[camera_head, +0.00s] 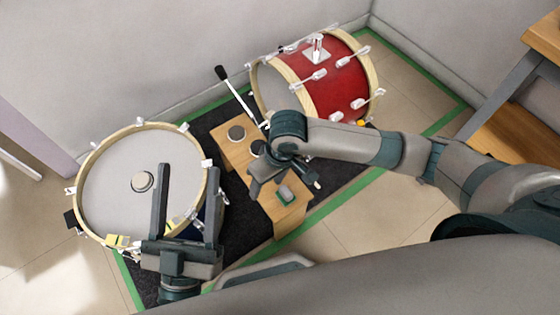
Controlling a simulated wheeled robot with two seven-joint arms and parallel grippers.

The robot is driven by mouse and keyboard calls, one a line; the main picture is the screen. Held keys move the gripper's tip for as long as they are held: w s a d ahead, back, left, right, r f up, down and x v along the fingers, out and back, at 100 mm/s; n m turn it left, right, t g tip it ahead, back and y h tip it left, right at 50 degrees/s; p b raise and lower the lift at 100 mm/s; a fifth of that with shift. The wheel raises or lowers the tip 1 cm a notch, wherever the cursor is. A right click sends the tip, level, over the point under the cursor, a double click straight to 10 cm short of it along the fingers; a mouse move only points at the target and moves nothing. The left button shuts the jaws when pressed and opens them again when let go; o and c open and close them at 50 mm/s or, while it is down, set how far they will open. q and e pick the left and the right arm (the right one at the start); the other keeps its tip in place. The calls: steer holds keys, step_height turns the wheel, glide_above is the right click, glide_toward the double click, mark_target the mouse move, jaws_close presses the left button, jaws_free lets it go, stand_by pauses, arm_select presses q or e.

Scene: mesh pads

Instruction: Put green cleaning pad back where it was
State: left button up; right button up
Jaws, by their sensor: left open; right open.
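The green cleaning pad (285,196) is a small block with a greyish top. It lies near the front end of a wooden board (290,219). My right gripper (286,184) reaches over the board from the right, pointing down, with its open fingers on either side of the pad. I cannot tell whether the fingers touch it. My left gripper (188,192) is open and empty, in front of the right side of the white-topped drum (110,180).
A grey round piece (142,182) is on the white drumhead.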

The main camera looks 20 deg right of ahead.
steer(key=s+a+r+t+y, duration=0.2)
steer(key=a+y, duration=0.3)
steer(key=a, duration=0.6)
steer(key=a+r+t+y, duration=0.4)
steer(key=r+t+y, duration=0.1)
steer(key=r, duration=0.4)
steer(key=s+d+r+m+t+h, duration=0.1)
steer(key=s+d+r+t+h, duration=0.3)
steer(key=d+r+t, duration=1)
steer(key=shift+s+d+r+m, duration=0.35)
steer(key=shift+s+d, duration=0.55)
steer(key=shift+s, duration=0.3)
